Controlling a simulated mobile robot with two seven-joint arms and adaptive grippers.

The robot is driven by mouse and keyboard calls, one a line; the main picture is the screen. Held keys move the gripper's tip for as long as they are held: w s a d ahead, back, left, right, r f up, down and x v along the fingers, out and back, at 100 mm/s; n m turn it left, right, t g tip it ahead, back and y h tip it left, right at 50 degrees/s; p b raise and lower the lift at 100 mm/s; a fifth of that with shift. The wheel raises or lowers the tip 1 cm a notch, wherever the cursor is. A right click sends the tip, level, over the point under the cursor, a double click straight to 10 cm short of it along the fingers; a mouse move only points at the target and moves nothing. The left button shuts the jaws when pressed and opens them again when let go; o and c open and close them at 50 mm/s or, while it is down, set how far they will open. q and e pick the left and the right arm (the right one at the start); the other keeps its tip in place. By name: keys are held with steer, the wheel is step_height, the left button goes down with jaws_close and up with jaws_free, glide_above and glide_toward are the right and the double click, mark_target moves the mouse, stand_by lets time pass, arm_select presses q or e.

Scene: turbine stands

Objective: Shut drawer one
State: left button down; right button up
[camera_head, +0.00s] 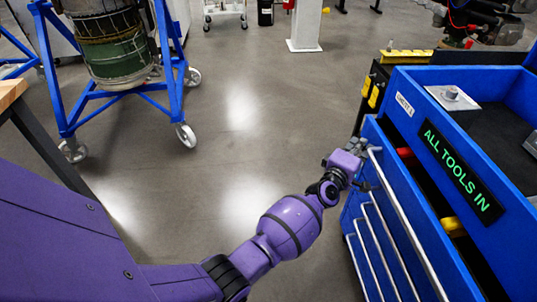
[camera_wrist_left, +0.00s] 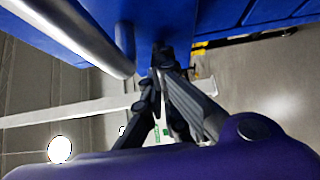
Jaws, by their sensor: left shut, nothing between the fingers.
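A blue tool cabinet (camera_head: 414,100) stands at the right in the head view. Its top drawer (camera_head: 399,172) is pulled partly out; a dark gap shows red and yellow items inside. A long silver bar handle (camera_head: 410,228) runs along the drawer front. My left gripper (camera_head: 364,146) is shut and empty at the far end of this handle, against or close to the drawer front; contact is unclear. In the left wrist view the closed fingers (camera_wrist_left: 160,58) are beside the blue front, with a silver handle (camera_wrist_left: 85,38) at upper left. My right gripper is out of view.
Lower drawers with silver handles (camera_head: 377,247) appear closed. A lit sign (camera_head: 460,170) reads "ALL TOOLS IN". A blue wheeled stand (camera_head: 62,95) holds a turbine part (camera_head: 112,50) at upper left. A table corner (camera_head: 12,92) is at left. The middle floor is clear.

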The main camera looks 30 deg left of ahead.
mark_target(377, 147)
arm_select(q)
steer(key=w+d, duration=0.1)
steer(key=d, duration=0.1)
steer(key=w+d+b, duration=0.1)
steer(key=shift+w+d+f, duration=0.2)
steer(key=shift+w+d, duration=0.15)
steer(key=shift+d, duration=0.05)
steer(key=shift+w+d, duration=0.45)
steer(key=shift+d, duration=0.05)
steer(key=shift+w+d+r, duration=0.15)
steer(key=shift+r, duration=0.05)
steer(key=shift+r, duration=0.15)
steer(key=shift+d+r, duration=0.1)
